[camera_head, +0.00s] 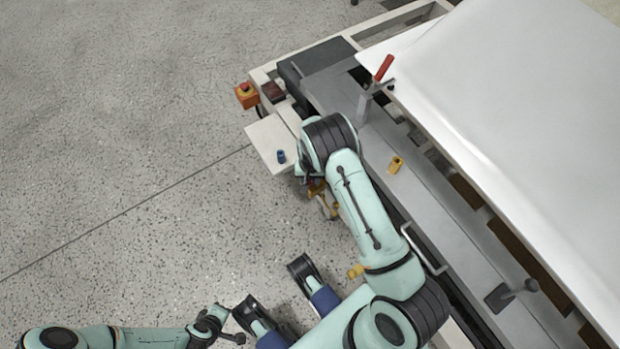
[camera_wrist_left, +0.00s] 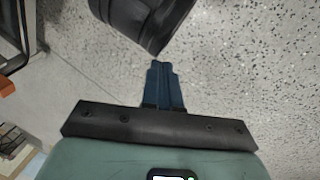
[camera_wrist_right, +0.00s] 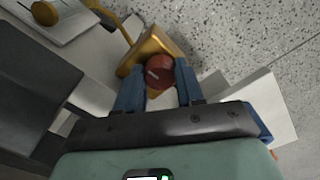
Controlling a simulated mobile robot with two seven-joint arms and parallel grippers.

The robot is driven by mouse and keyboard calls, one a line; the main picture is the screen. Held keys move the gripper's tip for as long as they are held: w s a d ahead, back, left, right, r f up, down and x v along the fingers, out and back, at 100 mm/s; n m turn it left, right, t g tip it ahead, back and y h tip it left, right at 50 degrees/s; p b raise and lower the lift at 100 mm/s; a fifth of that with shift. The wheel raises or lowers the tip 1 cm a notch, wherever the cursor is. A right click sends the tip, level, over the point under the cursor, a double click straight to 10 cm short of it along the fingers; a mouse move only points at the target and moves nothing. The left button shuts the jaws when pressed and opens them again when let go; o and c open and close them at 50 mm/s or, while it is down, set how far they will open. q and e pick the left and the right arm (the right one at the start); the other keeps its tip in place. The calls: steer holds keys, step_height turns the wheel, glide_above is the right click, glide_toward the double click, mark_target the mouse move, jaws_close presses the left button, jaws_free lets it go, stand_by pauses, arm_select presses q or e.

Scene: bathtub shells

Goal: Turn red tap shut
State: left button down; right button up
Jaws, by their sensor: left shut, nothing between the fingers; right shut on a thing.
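The red tap handle (camera_wrist_right: 157,72) is a round red knob on a brass fitting (camera_wrist_right: 150,45) in the right wrist view. My right gripper (camera_wrist_right: 158,85) has one blue finger on each side of the knob and is shut on it. In the head view the right gripper (camera_head: 312,186) and the tap are mostly hidden beneath my right arm, with some brass parts (camera_head: 326,207) showing. My left gripper (camera_wrist_left: 162,68) is shut and empty in the left wrist view, above the speckled floor.
A machine bench (camera_head: 420,195) with a large white sheet (camera_head: 530,90) lies to the right. A red-handled clamp (camera_head: 383,69) stands on the bench. A small white shelf (camera_head: 265,140) holds a blue piece (camera_head: 281,156). An orange emergency-stop box (camera_head: 246,95) is beyond. Floor on the left is clear.

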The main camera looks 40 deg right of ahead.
steer(key=n+b, duration=0.1)
steer(key=n, duration=0.5)
steer(key=n+b, duration=0.1)
steer(key=n, duration=0.5)
steer(key=shift+d, duration=0.15)
arm_select(q)
steer(key=f, duration=0.1)
steer(key=w+a+f, duration=0.1)
steer(key=f, duration=0.1)
steer(key=shift+w+a, duration=0.3)
steer(key=shift+a, duration=0.05)
arm_select(e)
steer(key=n, duration=0.5)
arm_select(q)
steer(key=shift+f, duration=0.1)
arm_select(e)
steer(key=o, duration=1)
steer(key=shift+o, duration=0.2)
steer(key=shift+r, duration=0.1)
